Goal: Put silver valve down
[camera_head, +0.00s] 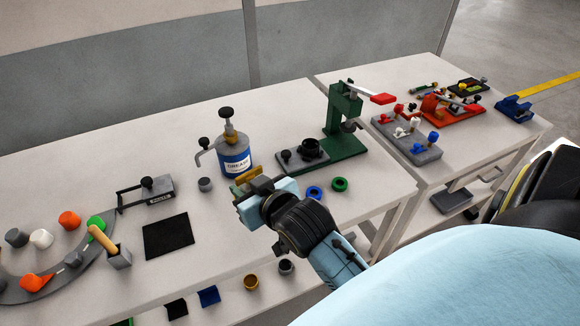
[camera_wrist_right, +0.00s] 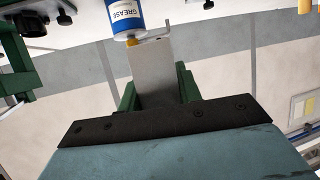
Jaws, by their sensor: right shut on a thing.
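My right gripper (camera_head: 248,184) reaches in over the front of the near table, in front of the blue grease can (camera_head: 235,158). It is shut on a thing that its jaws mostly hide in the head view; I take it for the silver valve. In the right wrist view a flat grey piece (camera_wrist_right: 152,68) shows between green sides and points toward the grease can (camera_wrist_right: 124,14). I cannot tell whether it is part of the valve or of my gripper. A yellow piece (camera_head: 247,174) shows beside the fingertips. My left gripper is not in view.
A small grey cylinder (camera_head: 205,184) stands left of my gripper. Blue (camera_head: 314,192) and green (camera_head: 339,184) rings lie to its right. The green press (camera_head: 343,125) stands behind. A black mat (camera_head: 168,236) lies at front left. The second table (camera_head: 405,83) holds coloured fixtures.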

